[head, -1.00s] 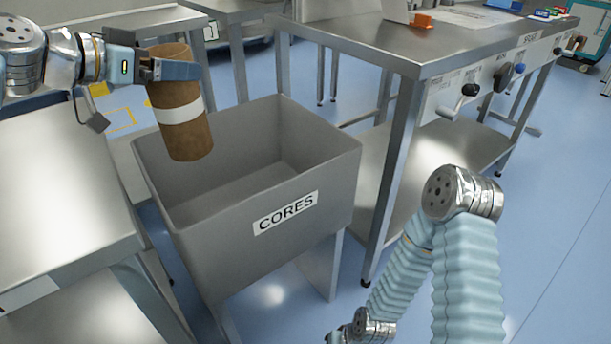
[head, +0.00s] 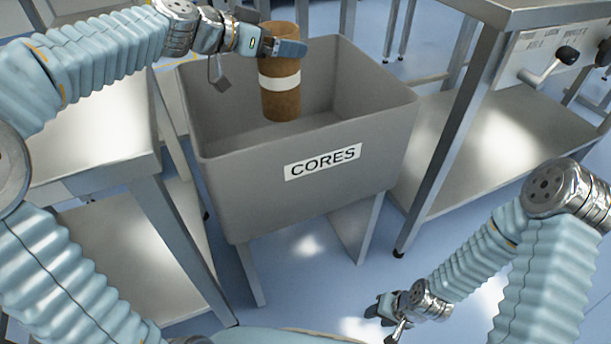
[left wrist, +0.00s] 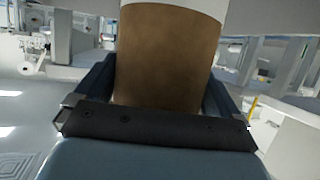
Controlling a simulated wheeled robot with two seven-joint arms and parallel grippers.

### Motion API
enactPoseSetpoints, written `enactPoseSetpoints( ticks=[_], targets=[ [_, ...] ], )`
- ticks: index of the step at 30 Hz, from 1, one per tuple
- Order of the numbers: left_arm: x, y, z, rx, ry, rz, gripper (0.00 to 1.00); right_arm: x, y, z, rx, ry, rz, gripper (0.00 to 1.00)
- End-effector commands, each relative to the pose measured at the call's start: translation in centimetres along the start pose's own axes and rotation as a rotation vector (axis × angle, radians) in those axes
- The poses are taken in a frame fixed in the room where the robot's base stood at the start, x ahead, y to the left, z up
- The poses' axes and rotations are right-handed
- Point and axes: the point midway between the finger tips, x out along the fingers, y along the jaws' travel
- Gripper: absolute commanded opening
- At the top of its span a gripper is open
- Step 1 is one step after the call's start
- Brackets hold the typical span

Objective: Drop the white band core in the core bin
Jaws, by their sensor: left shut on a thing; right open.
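The white band core (head: 280,100) is a brown cardboard tube with a white band around its middle. My left gripper (head: 285,48) is shut on its upper part and holds it upright over the opening of the core bin. In the left wrist view the brown core (left wrist: 168,60) fills the space between the fingers, with the white band at the top edge. The core bin (head: 225,190) is a grey open box on legs, labelled CORES. From the head view I cannot tell whether the core's lower end is below the rim. My right gripper (head: 385,310) is open and empty, low at the right.
A steel table (head: 95,150) stands left of the bin. A steel bench (head: 500,130) with a lower shelf and a crank handle (head: 550,65) stands to the right. Blue floor (head: 310,275) is clear in front of the bin.

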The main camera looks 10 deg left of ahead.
Motion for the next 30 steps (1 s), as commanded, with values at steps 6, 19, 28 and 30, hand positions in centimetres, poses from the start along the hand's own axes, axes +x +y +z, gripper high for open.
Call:
enactPoseSetpoints(
  ticks=[6, 19, 28, 30],
  targets=[
    [0.1, 0.0, 0.3, 0.0, 0.001, 0.0, 0.42, 0.1, 0.1, -0.1, 0.001, 0.001, 0.001, 0.43],
    [-0.3, 0.0, 0.4, 0.0, 0.0, -0.001, 1.0, 0.3, 0.2, 0.0, 0.001, 0.001, 0.001, 0.43],
    [-5.3, 0.0, 0.4, 0.001, 0.002, -0.004, 1.0, 1.2, 0.4, 0.0, 0.001, -0.001, -0.001, 0.43],
    [-6.2, -0.1, 0.4, 0.0, 0.002, -0.003, 1.0, 1.3, 0.4, 0.1, 0.001, -0.002, -0.001, 0.43]
  ],
)
